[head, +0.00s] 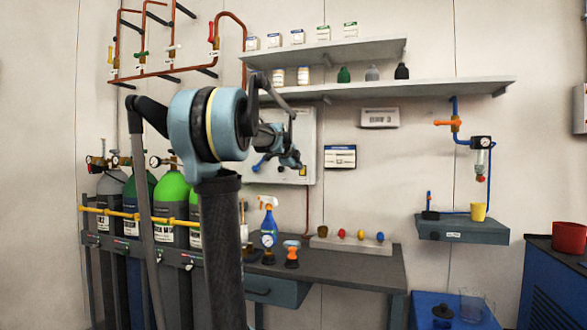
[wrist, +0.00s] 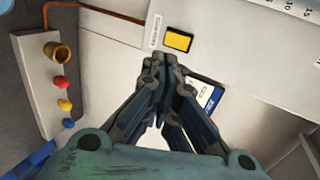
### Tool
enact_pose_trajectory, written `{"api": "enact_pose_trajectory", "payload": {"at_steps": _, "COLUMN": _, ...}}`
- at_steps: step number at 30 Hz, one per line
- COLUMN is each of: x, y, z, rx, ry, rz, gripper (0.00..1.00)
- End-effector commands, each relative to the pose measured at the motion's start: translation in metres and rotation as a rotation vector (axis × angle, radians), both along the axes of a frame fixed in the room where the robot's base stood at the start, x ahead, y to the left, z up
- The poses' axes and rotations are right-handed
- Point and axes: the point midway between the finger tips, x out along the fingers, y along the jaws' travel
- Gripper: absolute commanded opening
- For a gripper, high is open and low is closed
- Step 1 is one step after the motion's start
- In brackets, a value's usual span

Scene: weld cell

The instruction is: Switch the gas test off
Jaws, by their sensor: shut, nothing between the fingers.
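A pale grey wall box (head: 306,128) hangs above the workbench, partly hidden behind my arm and gripper. A yellow rectangular switch (head: 303,171) sits low on its face. In the wrist view, the yellow switch (wrist: 179,40) has a dark frame and lies just beyond my fingertips, slightly right of them. A small label (wrist: 157,30), too small to read, is beside it. I cannot tell the switch's position. My gripper (head: 293,161) is shut and empty in front of the box; its closed fingers (wrist: 160,66) show no clear contact with the switch.
A blue-edged card (head: 340,156) is on the wall right of the box. Below, the bench (head: 345,263) carries a rail with coloured knobs (head: 350,242) and a blue spray bottle (head: 268,226). Shelves (head: 430,90) run above. Gas cylinders (head: 172,194) stand left.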

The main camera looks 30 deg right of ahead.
Motion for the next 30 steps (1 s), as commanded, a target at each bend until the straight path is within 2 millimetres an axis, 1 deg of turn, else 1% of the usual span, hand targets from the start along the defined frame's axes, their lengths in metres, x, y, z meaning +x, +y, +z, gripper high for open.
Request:
{"api": "enact_pose_trajectory", "payload": {"at_steps": 1, "x": 0.005, "y": -0.006, "z": -0.003, "rx": 0.0, "ry": 0.0, "rz": -0.001, "gripper": 0.0}}
{"api": "enact_pose_trajectory", "payload": {"at_steps": 12, "x": 0.037, "y": -0.044, "z": -0.025, "rx": -0.001, "ry": 0.001, "rz": -0.001, "gripper": 0.0}}
{"api": "enact_pose_trajectory", "payload": {"at_steps": 18, "x": 0.052, "y": -0.061, "z": -0.027, "rx": 0.0, "ry": 0.0, "rz": 0.0, "gripper": 0.0}}
{"api": "enact_pose_trajectory", "payload": {"at_steps": 24, "x": 0.059, "y": -0.07, "z": -0.029, "rx": -0.001, "ry": 0.001, "rz": 0.0, "gripper": 0.0}}
{"api": "enact_pose_trajectory", "payload": {"at_steps": 30, "x": 0.061, "y": -0.072, "z": -0.029, "rx": -0.001, "ry": 0.001, "rz": 0.0, "gripper": 0.0}}
